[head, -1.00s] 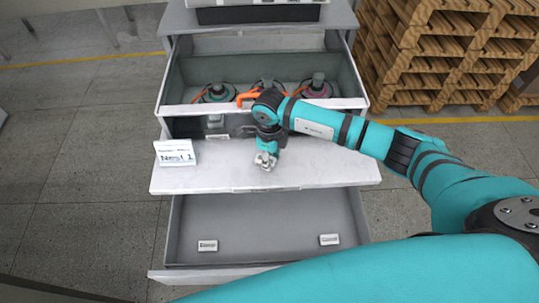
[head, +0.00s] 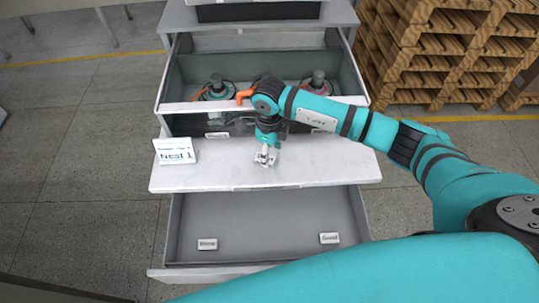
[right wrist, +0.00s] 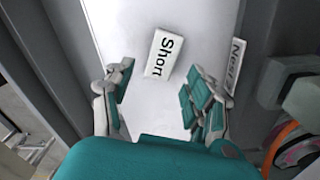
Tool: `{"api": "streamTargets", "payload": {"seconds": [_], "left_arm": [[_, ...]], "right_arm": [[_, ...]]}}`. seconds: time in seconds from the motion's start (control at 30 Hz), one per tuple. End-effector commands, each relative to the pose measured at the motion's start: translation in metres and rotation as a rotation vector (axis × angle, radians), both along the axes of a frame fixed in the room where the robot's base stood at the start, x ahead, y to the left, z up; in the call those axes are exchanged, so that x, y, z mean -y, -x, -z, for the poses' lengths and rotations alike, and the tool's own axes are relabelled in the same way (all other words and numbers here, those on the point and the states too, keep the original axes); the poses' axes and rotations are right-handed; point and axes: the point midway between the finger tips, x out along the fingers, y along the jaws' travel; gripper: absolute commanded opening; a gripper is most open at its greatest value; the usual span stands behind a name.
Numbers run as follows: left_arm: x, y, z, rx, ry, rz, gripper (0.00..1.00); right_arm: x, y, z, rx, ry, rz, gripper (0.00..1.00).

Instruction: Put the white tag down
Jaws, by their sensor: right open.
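A white tag reading "Short" (right wrist: 163,55) lies tilted on the white shelf, just beyond and between my right fingertips in the right wrist view. My right gripper (right wrist: 155,88) is open, with a finger on either side and nothing clasped. In the head view my right gripper (head: 265,157) points down over the middle of the white shelf (head: 330,170); there I cannot tell the tag from the pale fingertips. My left gripper is not in view.
A "Nest 1" card (head: 175,151) stands at the shelf's left end. The open drawer behind holds motors with orange cables (head: 217,90). The open lower drawer (head: 265,220) has two small labels and free room. Wooden pallets (head: 450,55) stand at the right.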

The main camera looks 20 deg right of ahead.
Motion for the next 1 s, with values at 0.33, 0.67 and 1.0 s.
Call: {"api": "streamTargets", "payload": {"seconds": [0.33,0.67,1.0], "left_arm": [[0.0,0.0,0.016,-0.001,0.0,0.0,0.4],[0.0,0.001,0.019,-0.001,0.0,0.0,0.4],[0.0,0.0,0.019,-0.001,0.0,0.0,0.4]], "right_arm": [[0.0,-0.001,-0.072,0.004,0.0,-0.001,0.56],[0.0,0.0,-0.096,0.001,0.001,0.0,0.56],[-0.023,0.009,-0.089,-0.014,-0.092,-0.018,0.56]]}}
